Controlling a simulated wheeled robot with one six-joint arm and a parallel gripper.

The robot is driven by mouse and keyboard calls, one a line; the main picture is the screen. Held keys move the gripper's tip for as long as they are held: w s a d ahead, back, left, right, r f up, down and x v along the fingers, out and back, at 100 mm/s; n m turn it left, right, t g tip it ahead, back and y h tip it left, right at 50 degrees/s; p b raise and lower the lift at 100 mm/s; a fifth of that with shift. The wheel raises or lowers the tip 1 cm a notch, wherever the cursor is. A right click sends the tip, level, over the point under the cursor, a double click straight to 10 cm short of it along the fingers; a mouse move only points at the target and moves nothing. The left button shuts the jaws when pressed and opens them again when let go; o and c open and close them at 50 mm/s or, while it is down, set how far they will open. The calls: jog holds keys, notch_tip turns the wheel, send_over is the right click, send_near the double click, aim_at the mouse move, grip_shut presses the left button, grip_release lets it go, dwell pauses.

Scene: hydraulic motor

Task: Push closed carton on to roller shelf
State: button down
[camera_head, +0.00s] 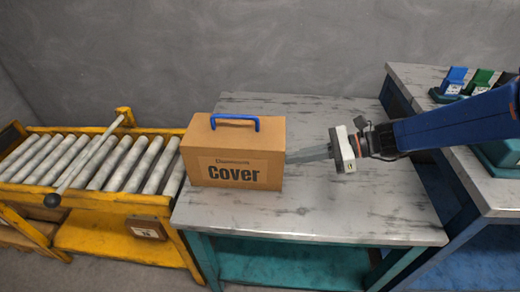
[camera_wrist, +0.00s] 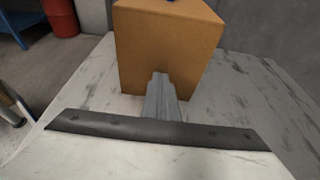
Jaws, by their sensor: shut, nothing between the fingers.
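The closed brown carton (camera_head: 236,152), with a blue handle on top and the word "Cover" on its front, stands upright at the left end of the grey worktable (camera_head: 340,215). The roller shelf (camera_head: 100,160), a yellow frame with grey rollers, is directly left of the table. My gripper (camera_head: 292,156) is shut and empty, pointing left at the carton's right side. In the wrist view, the fingertips (camera_wrist: 160,82) overlap the carton's face (camera_wrist: 170,45), at or very near it; I cannot tell whether they touch.
A grey bar with a black knob (camera_head: 52,200) slants across the rollers. A second table (camera_head: 440,85) at the right holds blue and green bins (camera_head: 480,80). A red barrel (camera_wrist: 62,15) shows in the wrist view. The grey table is otherwise clear.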

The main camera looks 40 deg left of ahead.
jog(key=shift+s+a, duration=0.15)
jog(key=shift+a, duration=0.1)
jog(key=shift+s+a, duration=0.65)
jog(key=shift+a, duration=0.5)
jog(key=shift+s+a, duration=0.6)
jog(key=shift+a, duration=0.6)
jog(key=shift+s+a, duration=0.65)
jog(key=shift+a, duration=0.5)
jog(key=shift+s+a, duration=0.6)
jog(key=shift+a, duration=0.6)
jog(key=shift+s+a, duration=0.65)
jog(key=shift+a, duration=0.5)
jog(key=shift+s+a, duration=0.6)
jog(key=shift+a, duration=0.6)
